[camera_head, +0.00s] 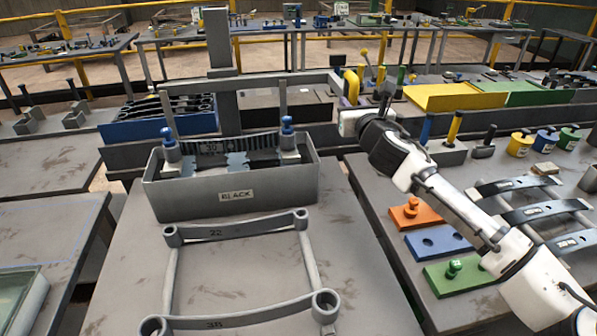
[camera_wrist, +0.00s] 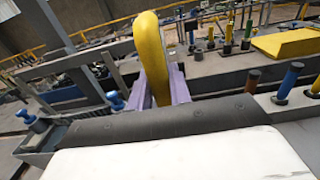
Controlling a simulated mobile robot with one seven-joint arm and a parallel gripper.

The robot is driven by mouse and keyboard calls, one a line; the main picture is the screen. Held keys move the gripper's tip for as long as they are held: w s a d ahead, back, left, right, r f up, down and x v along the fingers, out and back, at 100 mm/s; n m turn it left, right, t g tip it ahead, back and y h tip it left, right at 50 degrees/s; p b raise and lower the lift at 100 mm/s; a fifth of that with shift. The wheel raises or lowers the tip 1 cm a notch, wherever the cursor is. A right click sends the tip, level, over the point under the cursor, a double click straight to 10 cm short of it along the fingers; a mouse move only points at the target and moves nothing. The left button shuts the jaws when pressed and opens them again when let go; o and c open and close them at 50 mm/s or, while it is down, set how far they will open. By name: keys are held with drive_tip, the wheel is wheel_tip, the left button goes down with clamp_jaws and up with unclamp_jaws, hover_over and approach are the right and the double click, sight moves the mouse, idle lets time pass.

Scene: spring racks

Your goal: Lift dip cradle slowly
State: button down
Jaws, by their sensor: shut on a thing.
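The dip cradle's grey bar (camera_head: 255,80) runs across above the grey tank (camera_head: 235,195) labelled BLACK. Rods (camera_head: 167,112) hang from the bar toward blue-topped posts (camera_head: 168,137) in the tank. A leaf spring (camera_head: 215,146) shows inside, level with the tank's rim; its lower part is hidden by the front wall. A yellow grip (camera_head: 352,86) stands at the bar's right end. My gripper (camera_head: 348,98), with purple fingers, is shut on it right of the tank. The wrist view shows the yellow grip (camera_wrist: 153,50) between the fingers of my gripper (camera_wrist: 160,85).
A grey post (camera_head: 218,50) rises behind the tank. Two leaf springs, 22 (camera_head: 235,228) and 38 (camera_head: 240,315), lie joined in a frame in front of it. Coloured blocks (camera_head: 438,242) and more springs (camera_head: 530,210) occupy the right bench.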

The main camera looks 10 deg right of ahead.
drive_tip(key=shift+r+p, duration=0.75)
drive_tip(key=shift+r, duration=0.6)
drive_tip(key=c, duration=1.3)
unclamp_jaws()
drive_tip(key=o, duration=0.3)
drive_tip(key=shift+f, duration=0.15)
drive_tip(key=shift+o, duration=0.2)
drive_tip(key=shift+s, duration=0.15)
drive_tip(key=s, duration=0.6)
drive_tip(key=shift+s+d+f, duration=0.1)
drive_tip(key=shift+s, duration=0.25)
